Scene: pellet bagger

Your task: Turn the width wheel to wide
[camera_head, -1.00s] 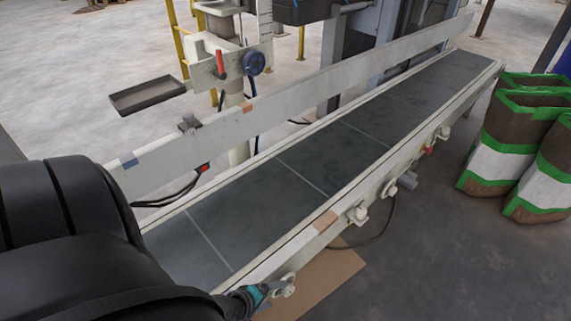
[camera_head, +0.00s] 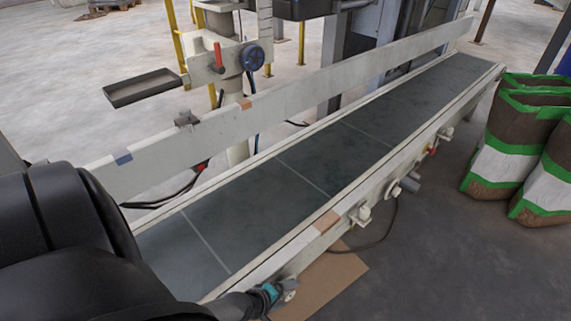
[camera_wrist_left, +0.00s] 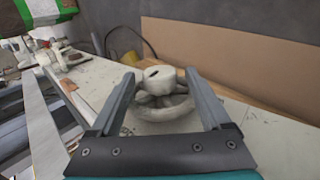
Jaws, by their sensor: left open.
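A pale grey handwheel with a rounded white hub (camera_wrist_left: 158,80) shows in the left wrist view, mounted at the conveyor's side rail. In the head view a small pale wheel (camera_head: 289,289) sits at the near end of the rail, low in the picture. My left gripper (camera_head: 274,292) is right beside it. In the left wrist view my left gripper (camera_wrist_left: 160,88) is open, with one finger on each side of the wheel's hub. I cannot tell whether the fingers touch it. No width marking is readable. My right gripper is not in view.
More pale knobs (camera_head: 361,214) line the near side of the conveyor (camera_head: 285,195). A blue wheel (camera_head: 252,57) and red handle stand on the post behind, beside a dark tray (camera_head: 143,88). Brown, white and green bags (camera_head: 506,145) stand at right. Cardboard (camera_head: 325,283) lies below.

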